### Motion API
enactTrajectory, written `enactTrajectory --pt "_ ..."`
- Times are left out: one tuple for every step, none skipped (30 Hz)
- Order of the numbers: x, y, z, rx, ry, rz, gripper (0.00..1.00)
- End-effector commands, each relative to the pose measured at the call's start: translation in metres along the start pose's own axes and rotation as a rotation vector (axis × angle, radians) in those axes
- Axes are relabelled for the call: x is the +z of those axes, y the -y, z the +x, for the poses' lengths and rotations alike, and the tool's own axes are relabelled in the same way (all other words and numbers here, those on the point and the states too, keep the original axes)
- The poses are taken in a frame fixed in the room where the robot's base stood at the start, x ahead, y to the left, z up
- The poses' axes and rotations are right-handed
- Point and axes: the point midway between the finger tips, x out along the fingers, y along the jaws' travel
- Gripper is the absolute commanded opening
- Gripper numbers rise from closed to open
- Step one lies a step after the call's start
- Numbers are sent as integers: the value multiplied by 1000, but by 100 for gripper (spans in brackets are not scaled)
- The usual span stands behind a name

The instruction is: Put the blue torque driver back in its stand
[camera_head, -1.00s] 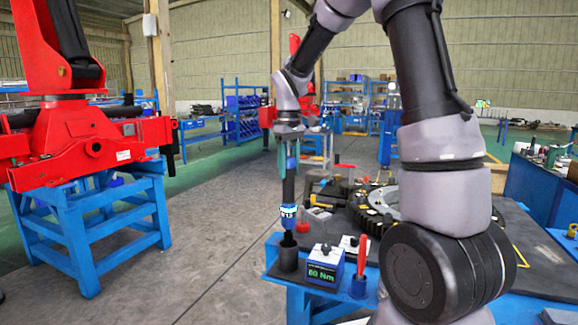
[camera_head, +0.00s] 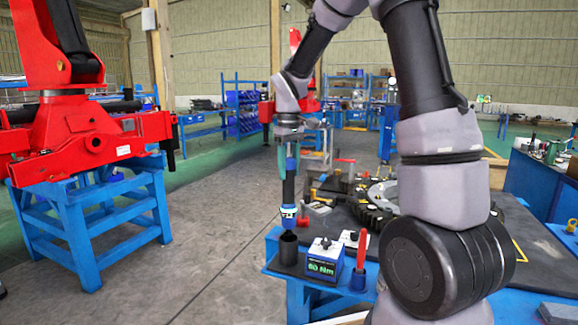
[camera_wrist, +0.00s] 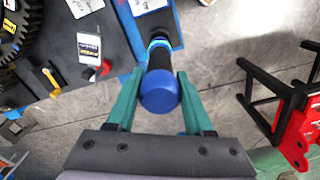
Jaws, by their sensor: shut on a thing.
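The blue torque driver (camera_head: 289,190) hangs upright, with a black shaft and a blue lower part that has a light display band. My gripper (camera_head: 290,160) is shut on its upper end. In the wrist view the driver's round blue cap (camera_wrist: 160,94) sits between the green fingers of my gripper (camera_wrist: 160,88). The dark grey cup of the stand (camera_head: 288,250) is at the table's near left corner. The driver's lower end is just above the cup's mouth, roughly in line with it; whether it touches the rim cannot be told. In the wrist view the driver hides the cup.
A blue-white box reading 60 Nm (camera_head: 323,260) stands right of the cup. A red-handled tool in a blue holder (camera_head: 359,272) is beside it. A large dark toothed ring (camera_head: 378,205) lies farther back. Open floor lies left of the blue table (camera_head: 274,262).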

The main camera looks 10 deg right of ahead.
Motion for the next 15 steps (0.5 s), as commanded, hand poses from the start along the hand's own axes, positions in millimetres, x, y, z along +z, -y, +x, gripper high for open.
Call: enactTrajectory --pt "0 0 1 0 -1 0 0" --pt "0 0 2 0 -1 0 0" --pt "0 0 4 0 -1 0 0" --pt "0 0 5 0 -1 0 0" --pt "0 0 6 0 -1 0 0" --pt "0 0 7 0 -1 -1 0" --pt "0 0 8 1 -1 -1 0" --pt "0 0 9 1 -2 -1 0" --pt "0 0 10 1 -2 -1 0" --pt "0 0 11 1 -2 -1 0" --pt "0 0 12 1 -2 -1 0" --pt "0 0 14 0 -2 0 0" --pt "0 0 15 0 -1 0 0" --pt "0 0 16 0 -2 0 0" --pt "0 0 17 0 -2 0 0"
